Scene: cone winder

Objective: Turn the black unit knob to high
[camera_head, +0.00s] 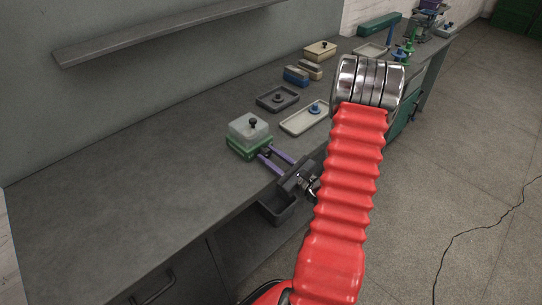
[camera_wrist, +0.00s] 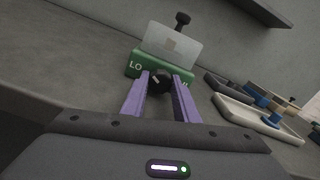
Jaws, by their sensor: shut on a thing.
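A green unit (camera_head: 243,148) with a clear cover stands on the workbench. In the wrist view the green unit (camera_wrist: 140,62) shows LO at the left of its front; the lettering at the right is mostly hidden by a finger. A black knob (camera_wrist: 160,81) sits on its front face, with a light mark that seems to point up and left. My gripper (camera_wrist: 160,86) has its purple fingers on either side of this knob, shut on it. In the head view my gripper (camera_head: 267,151) reaches the unit's front from the lower right.
The clear cover (camera_wrist: 172,46) carries a separate black handle (camera_wrist: 183,19) on top. A dark tray (camera_head: 278,98) and a cream tray (camera_head: 304,118) with a blue-handled piece lie to the right. A dark bin (camera_head: 284,212) hangs below the bench edge. The bench is bare at left.

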